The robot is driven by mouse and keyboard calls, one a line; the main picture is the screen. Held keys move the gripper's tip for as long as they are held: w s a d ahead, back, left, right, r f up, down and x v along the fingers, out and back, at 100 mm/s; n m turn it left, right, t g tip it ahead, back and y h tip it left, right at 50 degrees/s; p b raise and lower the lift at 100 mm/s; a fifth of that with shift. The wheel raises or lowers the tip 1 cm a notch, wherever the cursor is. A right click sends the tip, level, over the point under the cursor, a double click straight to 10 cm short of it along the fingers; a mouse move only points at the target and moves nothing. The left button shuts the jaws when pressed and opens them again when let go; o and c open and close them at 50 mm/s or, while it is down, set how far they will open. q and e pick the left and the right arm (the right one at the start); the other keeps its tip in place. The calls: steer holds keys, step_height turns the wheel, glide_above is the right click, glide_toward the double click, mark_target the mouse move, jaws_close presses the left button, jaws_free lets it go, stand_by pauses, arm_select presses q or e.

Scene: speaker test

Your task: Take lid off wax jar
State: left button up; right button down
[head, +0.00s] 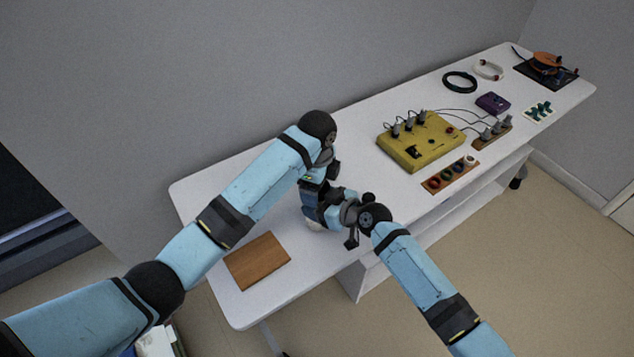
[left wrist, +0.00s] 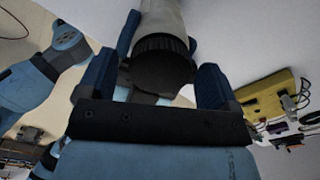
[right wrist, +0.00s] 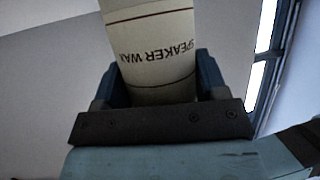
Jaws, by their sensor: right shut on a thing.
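The wax jar (right wrist: 150,50) is a cream cylinder with "SPEAKER WAX" lettering, between the fingers of my right gripper (right wrist: 155,88) in the right wrist view. My right gripper is shut on its body. In the left wrist view the jar's pale body (left wrist: 162,17) carries a dark ribbed lid (left wrist: 162,65). The lid is between the fingers of my left gripper (left wrist: 165,80), which is open around it. In the head view both grippers meet over the table and hide most of the jar; only a pale bit (head: 314,225) shows.
A wooden board (head: 257,261) lies on the white table (head: 225,193) at the near left. A yellow box (head: 421,141) with knobs and cables, a wooden strip of rings (head: 450,174), a purple box (head: 492,102) and a black cable coil (head: 459,82) lie to the right.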

arm_select(q)
steer(key=shift+r, duration=2.35)
steer(key=shift+c, duration=0.3)
steer(key=m, duration=0.1)
steer(key=r+m, duration=0.1)
steer(key=d+r+m, duration=0.1)
steer(key=shift+w+r+t, duration=0.2)
steer(key=shift+w+t, duration=0.1)
steer(key=shift+w, duration=0.05)
steer(key=shift+s+a+r+m, duration=0.1)
steer(key=shift+r+m, duration=0.15)
steer(key=shift+m, duration=0.35)
steer(key=shift+s+r+m, duration=0.1)
steer(key=shift+r+m, duration=0.1)
steer(key=shift+m, duration=0.4)
steer(key=shift+s+a+m, duration=0.1)
steer(key=shift+a+m, duration=0.25)
steer(key=shift+m, duration=0.25)
steer(key=shift+f, duration=0.2)
step_height(320, 180, down, 8)
steer(key=shift+s+r, duration=0.1)
steer(key=shift+r, duration=0.1)
